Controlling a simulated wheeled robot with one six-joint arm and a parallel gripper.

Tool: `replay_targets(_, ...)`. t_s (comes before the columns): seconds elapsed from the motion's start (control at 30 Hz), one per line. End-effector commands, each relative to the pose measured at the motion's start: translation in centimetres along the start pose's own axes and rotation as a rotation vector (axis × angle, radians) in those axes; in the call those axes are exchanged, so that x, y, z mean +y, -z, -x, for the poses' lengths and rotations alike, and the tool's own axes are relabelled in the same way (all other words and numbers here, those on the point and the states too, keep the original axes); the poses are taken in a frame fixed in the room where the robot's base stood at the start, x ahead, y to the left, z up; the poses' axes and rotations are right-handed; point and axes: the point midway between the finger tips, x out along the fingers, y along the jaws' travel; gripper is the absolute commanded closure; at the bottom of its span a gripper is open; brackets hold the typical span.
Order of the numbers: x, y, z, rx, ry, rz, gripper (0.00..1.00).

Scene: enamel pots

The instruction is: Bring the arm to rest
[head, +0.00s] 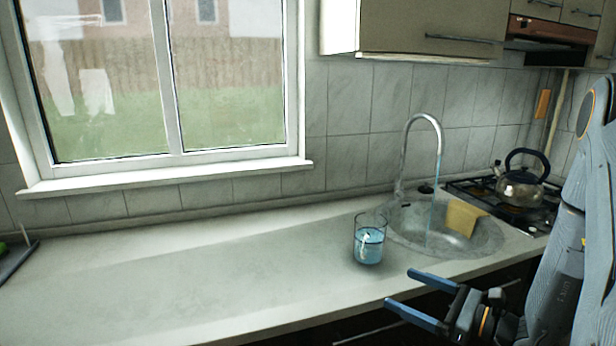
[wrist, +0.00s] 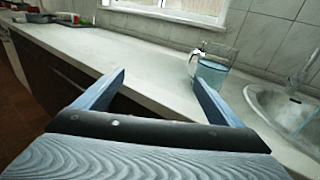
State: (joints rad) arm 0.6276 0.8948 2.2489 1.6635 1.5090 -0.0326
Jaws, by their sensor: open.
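My gripper (head: 411,293) is open and empty at the front edge of the counter, with its two blue fingers apart. In the wrist view my gripper (wrist: 158,92) also shows nothing between its fingers. My arm rises at the right of the head view. A clear glass jug (head: 369,240) with blue liquid stands upright on the counter, behind my gripper and to its left. In the wrist view the jug (wrist: 211,72) is beyond the right finger, apart from it.
The round sink (head: 475,246) lies right of the jug, with a yellow cloth (head: 463,217) on its rim and water running from the tap (head: 437,133). A kettle (head: 521,188) stands on the stove.

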Motion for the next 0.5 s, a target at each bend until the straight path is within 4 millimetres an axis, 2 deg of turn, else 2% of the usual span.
replay_targets(0.17,3.8,-0.8,-1.3,0.066,-0.155,0.054,0.11)
replay_targets(0.3,7.8,-1.1,-1.9,0.14,-0.32,0.124,0.11)
replay_targets(0.37,9.7,-1.2,-1.9,0.179,-0.402,0.166,0.11)
replay_targets(0.5,14.8,-1.2,-0.8,0.3,-0.643,0.317,0.11)
